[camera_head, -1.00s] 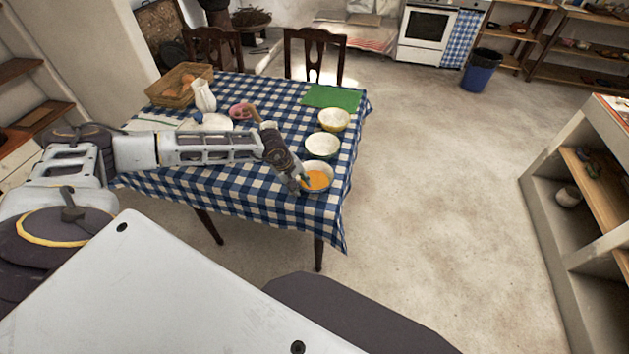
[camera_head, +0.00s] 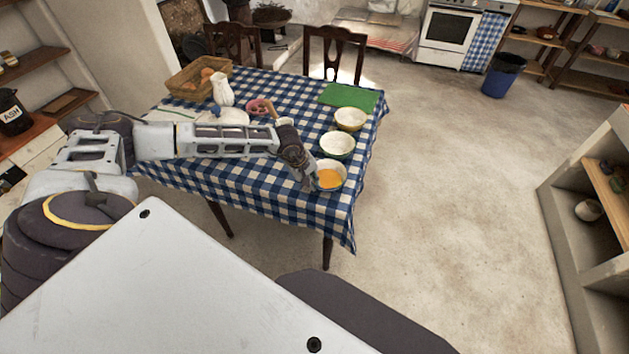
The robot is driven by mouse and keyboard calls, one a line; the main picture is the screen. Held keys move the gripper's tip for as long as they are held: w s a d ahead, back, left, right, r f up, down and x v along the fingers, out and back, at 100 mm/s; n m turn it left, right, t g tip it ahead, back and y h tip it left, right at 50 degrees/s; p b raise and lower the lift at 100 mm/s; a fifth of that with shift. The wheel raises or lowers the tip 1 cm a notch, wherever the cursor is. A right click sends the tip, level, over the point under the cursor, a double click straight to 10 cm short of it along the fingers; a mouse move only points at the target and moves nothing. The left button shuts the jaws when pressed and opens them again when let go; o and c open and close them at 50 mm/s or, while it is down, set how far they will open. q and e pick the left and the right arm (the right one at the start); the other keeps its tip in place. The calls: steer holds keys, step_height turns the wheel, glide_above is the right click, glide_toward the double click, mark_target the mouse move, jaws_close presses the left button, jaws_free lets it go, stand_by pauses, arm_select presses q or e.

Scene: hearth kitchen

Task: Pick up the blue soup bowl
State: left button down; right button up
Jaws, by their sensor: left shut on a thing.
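The blue soup bowl (camera_head: 334,165) is near the table's front right corner, with orange soup in it and a pale inside. My left arm reaches in from the left over the table. My left gripper (camera_head: 314,181) is at the bowl's left side, shut on its rim. The gripper hides part of that side. The bowl looks level; I cannot tell whether it touches the cloth. My right gripper is not in view.
A green bowl (camera_head: 337,146) and a yellow bowl (camera_head: 350,119) stand behind it on the checked tablecloth (camera_head: 270,181). A green mat (camera_head: 349,97), a white pitcher (camera_head: 222,91) and a basket (camera_head: 188,82) are farther back. The floor right of the table is clear.

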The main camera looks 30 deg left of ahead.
arm_select(q)
steer(key=shift+r, duration=2.65)
steer(key=shift+r+b, duration=0.35)
steer(key=shift+r, duration=0.85)
steer(key=shift+w+r, duration=0.1)
steer(key=shift+r, duration=1)
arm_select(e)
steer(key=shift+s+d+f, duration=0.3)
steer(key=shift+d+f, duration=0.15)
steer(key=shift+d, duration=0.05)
arm_select(q)
steer(key=shift+r, duration=0.1)
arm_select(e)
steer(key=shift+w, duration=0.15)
